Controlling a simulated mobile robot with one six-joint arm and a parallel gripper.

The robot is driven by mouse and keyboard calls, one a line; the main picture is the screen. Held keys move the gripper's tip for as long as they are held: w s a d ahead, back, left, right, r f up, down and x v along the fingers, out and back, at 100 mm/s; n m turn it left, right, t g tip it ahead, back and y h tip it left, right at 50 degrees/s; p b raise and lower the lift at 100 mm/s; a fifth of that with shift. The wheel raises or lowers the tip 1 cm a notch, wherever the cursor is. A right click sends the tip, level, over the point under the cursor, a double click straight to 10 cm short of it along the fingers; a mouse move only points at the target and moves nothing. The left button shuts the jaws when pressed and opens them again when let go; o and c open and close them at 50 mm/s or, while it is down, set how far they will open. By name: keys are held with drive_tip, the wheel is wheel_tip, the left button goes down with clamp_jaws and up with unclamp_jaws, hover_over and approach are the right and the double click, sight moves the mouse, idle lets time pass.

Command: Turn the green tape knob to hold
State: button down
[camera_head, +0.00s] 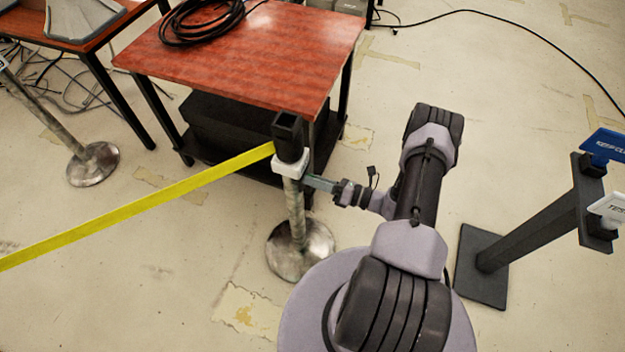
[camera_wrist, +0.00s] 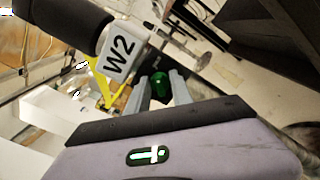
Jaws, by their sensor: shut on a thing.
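The green knob (camera_wrist: 160,84) shows in the wrist view between the two grey fingers of my gripper (camera_wrist: 158,76). My gripper is shut on it. In the head view my gripper (camera_head: 313,182) reaches the right side of the post's white collar, and the knob cannot be made out there. The metal post (camera_head: 295,210) stands upright on a round base, with a black head (camera_head: 288,138) on top. Its white collar (camera_head: 291,165) carries the label W2 in the wrist view (camera_wrist: 121,58). Yellow tape (camera_head: 140,205) runs from the head to the left. The knob's marking is not readable.
A red-brown table (camera_head: 255,60) with a coiled black cable (camera_head: 203,20) stands right behind the post. A second post (camera_head: 92,163) is at the left. A black stand (camera_head: 535,235) with blue and white signs is at the right. The floor around is mostly clear.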

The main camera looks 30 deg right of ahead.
idle(0.4)
drive_tip(key=c, duration=1.1)
unclamp_jaws()
drive_tip(key=shift+s, duration=0.1)
drive_tip(key=p+v, duration=0.2)
drive_tip(key=v, duration=1.5)
drive_tip(key=shift+s+d+p, duration=0.1)
drive_tip(key=shift+d+p, duration=0.05)
drive_tip(key=shift+p, duration=0.2)
